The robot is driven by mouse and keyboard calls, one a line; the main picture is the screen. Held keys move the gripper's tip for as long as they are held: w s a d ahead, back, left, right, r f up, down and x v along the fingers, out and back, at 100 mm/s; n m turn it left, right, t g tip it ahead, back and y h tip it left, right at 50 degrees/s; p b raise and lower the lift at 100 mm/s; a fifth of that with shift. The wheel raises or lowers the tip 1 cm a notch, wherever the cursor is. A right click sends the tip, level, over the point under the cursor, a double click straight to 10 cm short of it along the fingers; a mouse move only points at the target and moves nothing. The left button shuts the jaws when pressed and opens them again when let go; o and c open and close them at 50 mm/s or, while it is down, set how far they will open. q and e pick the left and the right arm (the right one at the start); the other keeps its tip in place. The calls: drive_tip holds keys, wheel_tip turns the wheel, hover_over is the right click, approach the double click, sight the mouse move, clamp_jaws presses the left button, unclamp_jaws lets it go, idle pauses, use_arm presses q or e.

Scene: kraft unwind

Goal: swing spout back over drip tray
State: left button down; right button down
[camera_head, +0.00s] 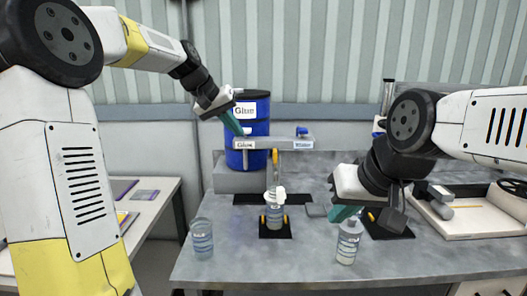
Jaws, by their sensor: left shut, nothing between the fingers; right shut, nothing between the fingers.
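A yellow spout (275,160) hangs from the front of a grey bar (297,143) labelled Glue and Water. Its lower end is above a clear bottle with a white top (275,212), which stands on a black pad (277,232) between yellow pieces. A dark flat strip (245,199) lies behind the bottle; I cannot tell whether it is the drip tray. My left gripper (234,124) is shut and empty, in front of the blue Glue drum (262,118), left of the spout. My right gripper (345,213) is shut and empty, over the table just above another bottle (348,242).
A clear cup (202,238) stands at the table's left front. A small blue valve (302,131) sits on the bar's right. Another black pad (390,230) lies beside my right gripper. A shallow cream tray (470,221) is at the right. The table's front middle is clear.

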idle(0.3)
use_arm(q)
approach(275, 161)
drive_tip(key=w+d+f, duration=0.1)
drive_tip(key=w+f, duration=0.3)
drive_tip(key=w, duration=0.1)
drive_tip(key=shift+d+f, duration=0.2)
drive_tip(key=shift+d, duration=0.05)
drive_tip(key=shift+d, duration=0.1)
